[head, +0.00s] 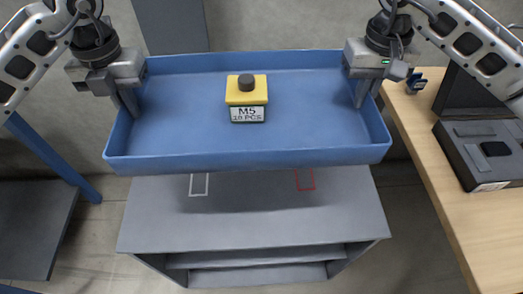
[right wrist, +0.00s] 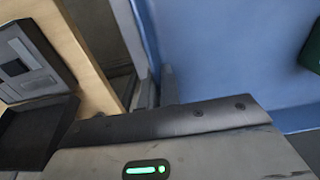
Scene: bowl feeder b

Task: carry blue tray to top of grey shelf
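The blue tray (head: 305,110) hangs level in the head view, in front of and above the grey shelf (head: 250,225). A yellow box (head: 246,95) with a black knob and an "M5" label stands inside it. My left gripper (head: 130,104) is shut on the tray's left wall. My right gripper (head: 366,94) is shut on its right wall. In the right wrist view, the fingers of my right gripper (right wrist: 155,88) straddle the wall of the tray (right wrist: 215,50). The tray hides the back of the shelf top.
The shelf top bears a white outline (head: 199,185) and a red outline (head: 305,180), and its visible part is clear. A wooden table (head: 430,150) with a dark grey case (head: 485,155) stands at the right. A blue-framed grey table (head: 35,220) stands at the left.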

